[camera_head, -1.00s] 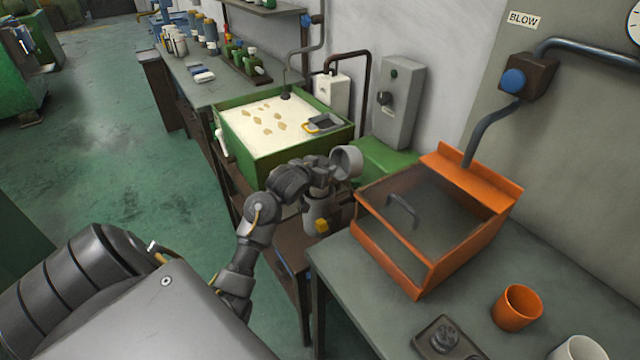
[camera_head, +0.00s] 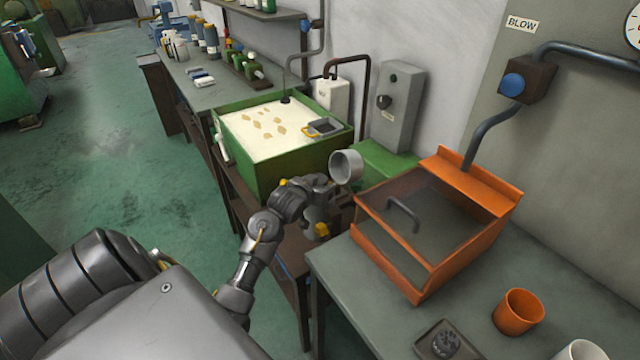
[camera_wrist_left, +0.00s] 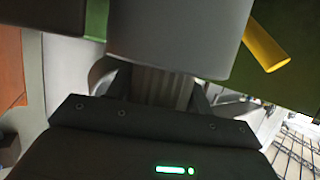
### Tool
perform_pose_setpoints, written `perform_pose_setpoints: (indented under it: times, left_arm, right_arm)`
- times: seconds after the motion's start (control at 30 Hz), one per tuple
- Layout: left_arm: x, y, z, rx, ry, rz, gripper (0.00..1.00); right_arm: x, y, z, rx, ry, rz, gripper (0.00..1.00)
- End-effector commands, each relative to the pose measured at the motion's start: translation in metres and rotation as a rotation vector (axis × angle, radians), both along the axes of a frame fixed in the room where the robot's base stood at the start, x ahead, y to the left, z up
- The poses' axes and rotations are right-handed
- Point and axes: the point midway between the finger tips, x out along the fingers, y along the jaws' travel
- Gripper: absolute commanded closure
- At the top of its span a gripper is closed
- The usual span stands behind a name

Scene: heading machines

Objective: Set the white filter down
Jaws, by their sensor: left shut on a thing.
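The white filter (camera_head: 346,166) is a pale cup-shaped piece, tilted with its round opening toward me. My left gripper (camera_head: 327,182) is shut on it and holds it in the air, between the green tank and the orange box. In the left wrist view the filter (camera_wrist_left: 178,35) fills the top middle, close in front of the gripper (camera_wrist_left: 160,88); the fingertips are mostly hidden there. My right gripper is not in view.
The green tank (camera_head: 262,172) of pale liquid stands behind my left arm. The orange box (camera_head: 395,262) with a clear lid sits on the grey bench (camera_head: 350,300). An orange cup (camera_head: 518,311), a white cup (camera_head: 578,350) and a small dark tray (camera_head: 447,342) stand on its front right. Bench space left of the tray is clear.

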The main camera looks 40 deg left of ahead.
Motion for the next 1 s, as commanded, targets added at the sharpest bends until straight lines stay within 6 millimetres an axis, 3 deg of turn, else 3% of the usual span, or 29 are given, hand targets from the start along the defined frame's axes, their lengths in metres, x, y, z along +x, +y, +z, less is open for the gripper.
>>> perform_pose_setpoints:
  times: [0.3, 0.33, 0.5, 1.0]
  left_arm:
    - [0.0, 0.0, -0.007, 0.001, 0.001, 0.0, 0.77]
    - [0.0, 0.0, -0.008, 0.0, 0.003, 0.0, 0.46]
    - [0.0, -0.001, -0.009, 0.0, 0.005, -0.003, 0.26]
    - [0.0, -0.006, -0.012, -0.001, 0.012, -0.011, 0.26]
  right_arm:
    - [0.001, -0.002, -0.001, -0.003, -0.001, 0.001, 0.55]
    - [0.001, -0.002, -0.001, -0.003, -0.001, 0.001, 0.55]
    - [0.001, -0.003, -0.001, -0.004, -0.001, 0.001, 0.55]
    - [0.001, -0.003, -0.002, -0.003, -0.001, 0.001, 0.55]
